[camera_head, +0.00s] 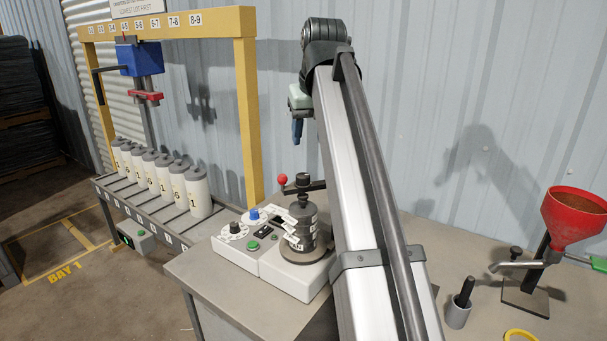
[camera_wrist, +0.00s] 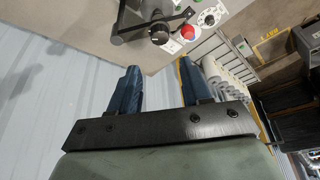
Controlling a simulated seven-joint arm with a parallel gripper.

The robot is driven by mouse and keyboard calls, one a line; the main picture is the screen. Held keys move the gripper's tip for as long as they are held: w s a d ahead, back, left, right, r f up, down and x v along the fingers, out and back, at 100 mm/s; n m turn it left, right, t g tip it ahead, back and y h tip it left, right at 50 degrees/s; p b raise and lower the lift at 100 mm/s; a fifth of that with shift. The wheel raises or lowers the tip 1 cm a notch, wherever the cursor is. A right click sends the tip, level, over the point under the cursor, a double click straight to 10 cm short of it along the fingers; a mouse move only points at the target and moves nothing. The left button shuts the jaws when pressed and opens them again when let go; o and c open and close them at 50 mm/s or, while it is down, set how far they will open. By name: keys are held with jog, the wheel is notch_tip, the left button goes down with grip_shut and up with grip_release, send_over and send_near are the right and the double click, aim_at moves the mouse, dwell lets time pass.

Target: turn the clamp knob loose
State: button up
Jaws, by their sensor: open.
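The clamp knob (camera_head: 303,180) is a small black knob at the top of the dark stack of sieves (camera_head: 303,222) on the shaker machine. In the wrist view the clamp knob (camera_wrist: 160,34) shows near the top, on a black crossbar, beyond the fingertips. My gripper (camera_head: 297,132) hangs above the stack, apart from the knob, with blue fingers pointing down. In the wrist view my gripper (camera_wrist: 158,72) has its two blue fingers spread wide with nothing between them.
A red ball (camera_head: 282,179) stands beside the knob. The white control box (camera_head: 240,262) has dials and a green button. White numbered cylinders (camera_head: 164,175) stand on a rack under a yellow frame (camera_head: 246,120). A red funnel (camera_head: 572,220) and a dark cup (camera_head: 458,312) are at right.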

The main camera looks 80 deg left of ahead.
aim_at(303, 175)
jog(key=x, duration=1.3)
jog(key=shift+f, duration=0.2)
jog(key=shift+c, duration=0.2)
jog(key=c, duration=0.7)
